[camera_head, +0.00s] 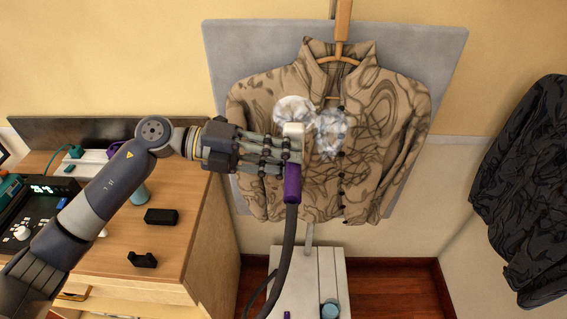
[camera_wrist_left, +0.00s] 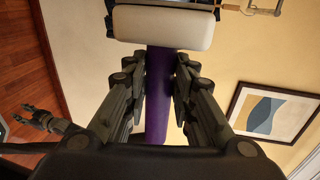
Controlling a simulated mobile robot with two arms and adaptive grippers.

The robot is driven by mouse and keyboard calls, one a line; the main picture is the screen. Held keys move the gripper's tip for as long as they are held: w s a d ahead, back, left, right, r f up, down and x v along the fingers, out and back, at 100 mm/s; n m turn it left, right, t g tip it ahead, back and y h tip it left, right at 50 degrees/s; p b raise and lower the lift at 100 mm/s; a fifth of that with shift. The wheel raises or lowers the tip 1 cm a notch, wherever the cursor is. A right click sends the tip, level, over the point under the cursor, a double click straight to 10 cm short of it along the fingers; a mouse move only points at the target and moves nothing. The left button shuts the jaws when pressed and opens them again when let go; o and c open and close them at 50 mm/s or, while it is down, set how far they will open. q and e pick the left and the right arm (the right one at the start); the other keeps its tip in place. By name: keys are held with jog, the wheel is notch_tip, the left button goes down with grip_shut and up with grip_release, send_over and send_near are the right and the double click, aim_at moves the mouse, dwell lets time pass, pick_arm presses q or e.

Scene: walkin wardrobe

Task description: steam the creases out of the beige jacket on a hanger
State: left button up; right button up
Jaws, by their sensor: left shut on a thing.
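The beige jacket (camera_head: 385,115) hangs on a wooden hanger (camera_head: 342,30) in front of a grey board (camera_head: 235,50). Dark, swirling crease lines cover much of its front and sleeves. My left gripper (camera_head: 280,157) is shut on the purple handle (camera_head: 292,185) of a steamer with a white head (camera_head: 293,130). The handle also shows between the fingers in the left wrist view (camera_wrist_left: 160,95). The head is in front of the jacket's left chest; contact is unclear. White steam puffs (camera_head: 331,130) show beside it. My right gripper (camera_wrist_left: 45,118) appears small in the left wrist view.
A dark hose (camera_head: 288,250) runs down from the handle to a white steamer base (camera_head: 305,285). A wooden cabinet (camera_head: 185,235) with small items stands at left. A dark patterned garment (camera_head: 525,180) hangs at right. A framed picture (camera_wrist_left: 275,110) is on the wall.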

pick_arm(q)
jog(key=shift+w+f+b, duration=1.65)
jog(key=shift+f+b, duration=7.2)
jog(key=shift+f, duration=2.8)
jog(key=shift+s+p, duration=1.4)
jog(key=shift+s, duration=0.8)
